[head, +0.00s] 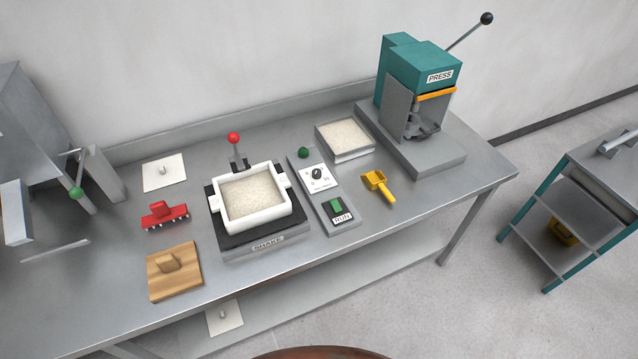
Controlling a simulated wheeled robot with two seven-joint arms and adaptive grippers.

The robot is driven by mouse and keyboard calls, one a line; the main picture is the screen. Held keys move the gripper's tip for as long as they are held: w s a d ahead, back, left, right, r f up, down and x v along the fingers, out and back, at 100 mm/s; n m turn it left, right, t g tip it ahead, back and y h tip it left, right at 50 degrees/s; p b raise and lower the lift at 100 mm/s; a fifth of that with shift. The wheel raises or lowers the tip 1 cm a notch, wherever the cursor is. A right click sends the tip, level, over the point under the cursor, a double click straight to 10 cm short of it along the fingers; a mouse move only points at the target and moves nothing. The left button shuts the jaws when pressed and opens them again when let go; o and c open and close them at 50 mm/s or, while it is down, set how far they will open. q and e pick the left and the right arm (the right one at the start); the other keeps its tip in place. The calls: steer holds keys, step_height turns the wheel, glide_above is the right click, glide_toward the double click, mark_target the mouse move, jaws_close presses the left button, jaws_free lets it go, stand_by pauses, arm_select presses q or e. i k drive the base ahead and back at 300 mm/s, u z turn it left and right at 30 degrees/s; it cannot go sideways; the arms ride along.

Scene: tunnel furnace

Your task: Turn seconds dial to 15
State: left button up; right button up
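The seconds dial is a small dark knob (317,173) on a white scale plate, set on a grey control panel (327,203). The scale's numbers are too small to read, and I cannot tell where the knob points. Neither of my grippers shows in the head view.
Left of the panel stands the SHAKE unit (263,243) with a white frame full of pale powder. A powder tray (345,138), yellow scoop (378,186) and teal press (419,65) stand right. A red rake (164,213) and wooden block (174,270) lie left.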

mark_target(316, 173)
steer(key=z, duration=1.2)
steer(key=i, duration=0.65)
steer(key=u, duration=1.85)
